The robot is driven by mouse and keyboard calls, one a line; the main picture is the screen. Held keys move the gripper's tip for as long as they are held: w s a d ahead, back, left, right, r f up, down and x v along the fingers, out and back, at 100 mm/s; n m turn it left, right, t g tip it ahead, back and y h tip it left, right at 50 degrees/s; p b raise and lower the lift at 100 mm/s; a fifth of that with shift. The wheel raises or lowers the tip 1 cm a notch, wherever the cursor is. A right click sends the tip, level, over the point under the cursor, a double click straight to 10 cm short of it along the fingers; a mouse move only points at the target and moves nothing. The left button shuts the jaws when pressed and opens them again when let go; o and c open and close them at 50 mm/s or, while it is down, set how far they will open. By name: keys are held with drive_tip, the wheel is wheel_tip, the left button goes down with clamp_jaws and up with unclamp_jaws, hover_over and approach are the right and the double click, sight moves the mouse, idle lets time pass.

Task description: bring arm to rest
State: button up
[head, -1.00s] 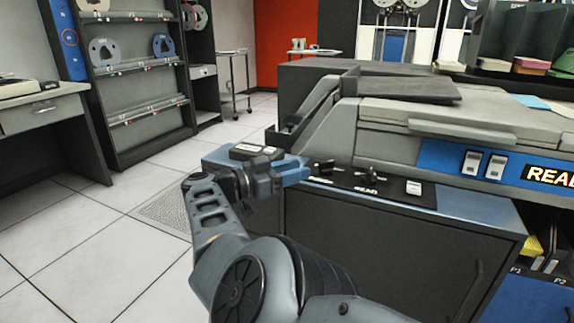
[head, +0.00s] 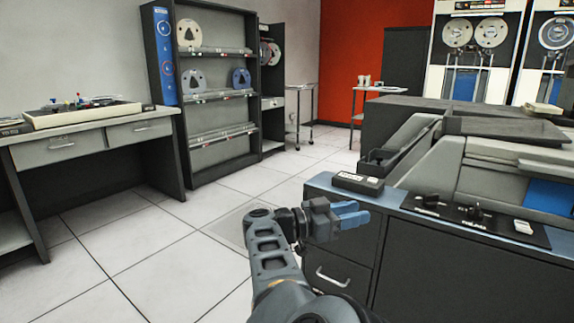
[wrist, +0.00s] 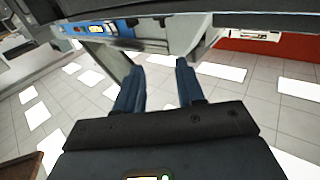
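My gripper (head: 352,215) is in the lower middle of the head view, with blue fingers pointing right. It is beside the left end of the card reader cabinet (head: 430,262), near its blue-grey top edge. In the wrist view the two blue fingers (wrist: 158,88) stand apart with nothing between them, and floor tiles show through the gap. My arm reaches up from the bottom of the head view, bent at the elbow.
A small black box (head: 357,184) lies on the cabinet's left corner. A desk (head: 95,140) and a shelf of tape reels (head: 215,95) stand at left and back. Tape drives (head: 475,60) stand at back right. The tiled floor (head: 130,245) at left is clear.

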drive_tip(key=s+d+f+n+t+h, duration=0.1)
drive_tip(key=s+d+f+t+h, duration=0.3)
drive_tip(key=d, duration=0.6)
drive_tip(key=s+d+f+n+t, duration=0.1)
drive_tip(key=s+d+f+t, duration=0.1)
drive_tip(key=s+d+f, duration=0.6)
drive_tip(key=s+d+f+n+t+y, duration=0.2)
drive_tip(key=s+n+t+y, duration=0.4)
drive_tip(key=s+y, duration=0.15)
drive_tip(key=s+d+f+n+t+y, duration=0.2)
drive_tip(key=s+n+t+y, duration=0.4)
drive_tip(key=s, duration=0.3)
drive_tip(key=s+a+n+g+y, duration=0.2)
drive_tip(key=s+a+y, duration=0.1)
drive_tip(key=s, duration=0.6)
drive_tip(key=s+a+n+g+y, duration=0.15)
drive_tip(key=s+a+y, duration=0.25)
drive_tip(key=s, duration=0.5)
drive_tip(key=s+a+r+m+g, duration=0.1)
drive_tip(key=s+a+r+g, duration=0.1)
drive_tip(key=s+a+r, duration=0.35)
drive_tip(key=s+a+r+m+g, duration=0.2)
drive_tip(key=s+r+g, duration=0.1)
drive_tip(key=s, duration=0.5)
wheel_tip(320, 180, up, 19)
drive_tip(key=p, duration=1.9)
drive_tip(key=shift+w+f+y, duration=0.15)
drive_tip(key=shift+f+y, duration=0.05)
drive_tip(key=shift+y, duration=0.25)
drive_tip(key=shift+a, duration=0.1)
